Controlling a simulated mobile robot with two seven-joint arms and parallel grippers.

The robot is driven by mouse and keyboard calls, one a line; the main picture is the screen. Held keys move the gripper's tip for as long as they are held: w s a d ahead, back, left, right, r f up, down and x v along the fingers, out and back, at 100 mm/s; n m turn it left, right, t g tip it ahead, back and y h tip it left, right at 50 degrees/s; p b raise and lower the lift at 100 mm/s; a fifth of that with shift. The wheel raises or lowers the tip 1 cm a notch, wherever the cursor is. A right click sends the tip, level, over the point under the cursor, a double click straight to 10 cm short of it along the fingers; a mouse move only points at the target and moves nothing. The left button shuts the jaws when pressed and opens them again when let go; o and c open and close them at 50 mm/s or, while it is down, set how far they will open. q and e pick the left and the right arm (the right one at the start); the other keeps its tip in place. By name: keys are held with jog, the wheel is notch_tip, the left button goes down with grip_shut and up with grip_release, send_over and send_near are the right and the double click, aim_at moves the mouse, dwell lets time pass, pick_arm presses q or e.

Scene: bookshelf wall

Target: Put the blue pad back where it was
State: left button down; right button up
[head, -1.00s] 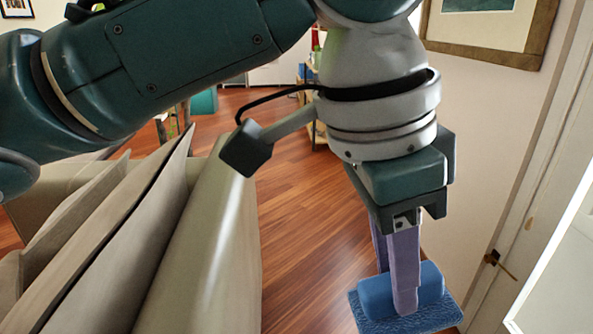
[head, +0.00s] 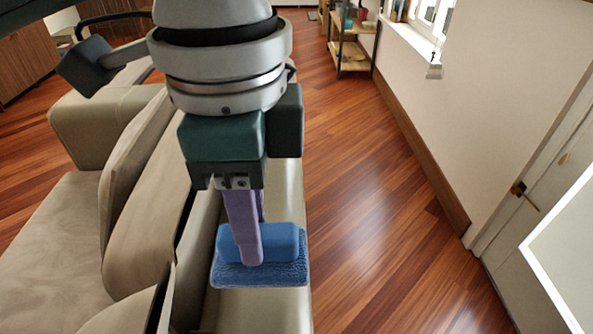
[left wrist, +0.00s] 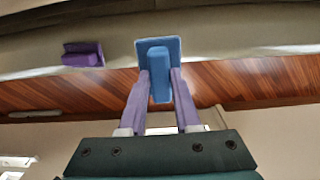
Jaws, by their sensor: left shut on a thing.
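The blue pad (head: 285,272) has a block-shaped grip on top of a flat textured base. My left gripper (head: 250,258), with purple fingers, points down and is shut on the block from both sides. The pad is level and lies in front of the top of the beige sofa's back (head: 290,200) in the head view; I cannot tell if it touches. The left wrist view shows the blue pad (left wrist: 160,80) between both fingers. There a purple pad (left wrist: 83,54) rests on the sofa back, left of the blue one. My right gripper is not in view.
The sofa seat (head: 60,220) is at the left. Open wooden floor (head: 380,220) runs right of the sofa back to a pale wall with a door (head: 530,200).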

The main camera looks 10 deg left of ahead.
pick_arm(q)
notch_tip(320, 180, down, 12)
jog(key=shift+r+b, duration=0.1)
jog(key=shift+b, duration=1.05)
jog(key=c, duration=0.6)
grip_release()
notch_tip(320, 180, up, 12)
jog(key=p, duration=0.2)
jog(key=shift+p, duration=0.35)
